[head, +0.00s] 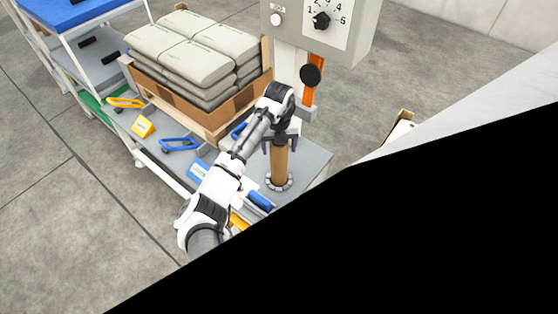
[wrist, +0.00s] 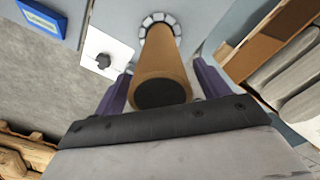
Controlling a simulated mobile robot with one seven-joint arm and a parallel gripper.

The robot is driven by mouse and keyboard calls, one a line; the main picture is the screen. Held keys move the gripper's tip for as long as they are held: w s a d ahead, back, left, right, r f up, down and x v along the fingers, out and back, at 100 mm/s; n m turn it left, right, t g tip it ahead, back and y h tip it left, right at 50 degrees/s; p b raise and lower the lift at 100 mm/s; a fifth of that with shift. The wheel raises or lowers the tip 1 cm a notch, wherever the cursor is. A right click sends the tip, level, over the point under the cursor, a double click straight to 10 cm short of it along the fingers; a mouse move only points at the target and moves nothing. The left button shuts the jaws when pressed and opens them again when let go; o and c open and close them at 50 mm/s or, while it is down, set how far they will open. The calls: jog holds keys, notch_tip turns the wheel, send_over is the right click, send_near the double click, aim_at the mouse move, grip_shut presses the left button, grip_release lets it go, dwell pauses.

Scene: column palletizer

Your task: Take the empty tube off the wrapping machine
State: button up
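The empty tube (head: 279,165) is a brown cardboard cylinder. It stands upright in a ring-shaped holder (head: 279,182) on the grey machine deck. My gripper (head: 281,147) is above the tube's top end, with one purple finger on each side. In the wrist view the tube (wrist: 164,68) runs from its dark open end, near the palm, down to the ring holder (wrist: 159,24).
A brown carton (head: 242,102) stacked with grey bags stands behind and left of the tube. A grey control box (head: 325,25) on a post rises behind it. Blue and yellow hand tools (head: 179,144) lie on the deck at left. A black area hides the lower right.

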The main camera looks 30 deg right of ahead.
jog(key=c, duration=1.2)
jog(key=shift+o, duration=0.2)
